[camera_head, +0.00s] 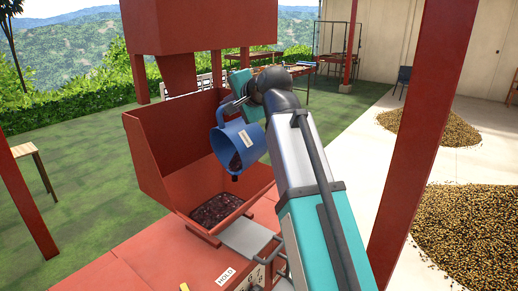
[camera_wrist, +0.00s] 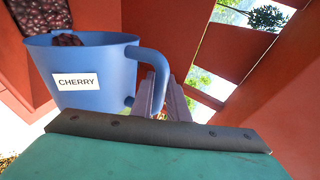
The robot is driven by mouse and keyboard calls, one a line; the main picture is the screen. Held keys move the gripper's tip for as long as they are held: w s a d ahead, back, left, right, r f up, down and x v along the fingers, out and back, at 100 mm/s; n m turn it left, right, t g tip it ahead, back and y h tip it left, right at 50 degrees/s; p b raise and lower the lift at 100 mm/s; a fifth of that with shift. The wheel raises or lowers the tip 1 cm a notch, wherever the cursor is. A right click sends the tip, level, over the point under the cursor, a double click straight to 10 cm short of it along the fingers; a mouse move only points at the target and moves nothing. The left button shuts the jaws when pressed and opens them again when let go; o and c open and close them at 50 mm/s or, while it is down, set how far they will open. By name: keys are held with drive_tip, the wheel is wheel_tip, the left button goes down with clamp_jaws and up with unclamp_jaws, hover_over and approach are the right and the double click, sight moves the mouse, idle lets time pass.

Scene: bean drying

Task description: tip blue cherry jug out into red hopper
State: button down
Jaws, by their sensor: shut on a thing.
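The blue jug (camera_head: 248,142) with a white label hangs tilted over the red hopper (camera_head: 165,165), its mouth turned down toward the hopper's inside. Dark red cherries show at its mouth. In the wrist view the jug (camera_wrist: 115,98) reads CHERRY, and some cherries (camera_wrist: 67,40) show at its rim. My gripper (camera_head: 229,108) is shut on the jug's handle; its fingers (camera_wrist: 166,103) also show in the wrist view. A heap of dark cherries (camera_head: 216,208) lies in the bottom of the hopper, below the jug.
A red post (camera_head: 418,130) stands close to the right of my arm. A red box-like housing (camera_head: 195,25) rises above and behind the hopper. Heaps of yellow-brown beans (camera_head: 430,135) lie on the pale floor at right. A wooden table (camera_head: 24,150) is at far left.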

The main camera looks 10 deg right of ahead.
drive_tip(key=shift+s+a+r+p, duration=0.15)
drive_tip(key=shift+a+r+p, duration=0.05)
drive_tip(key=shift+p, duration=0.4)
drive_tip(key=a+p, duration=0.1)
drive_tip(key=p, duration=0.2)
drive_tip(key=shift+s+a+n, duration=0.1)
drive_tip(key=shift+s+n, duration=0.3)
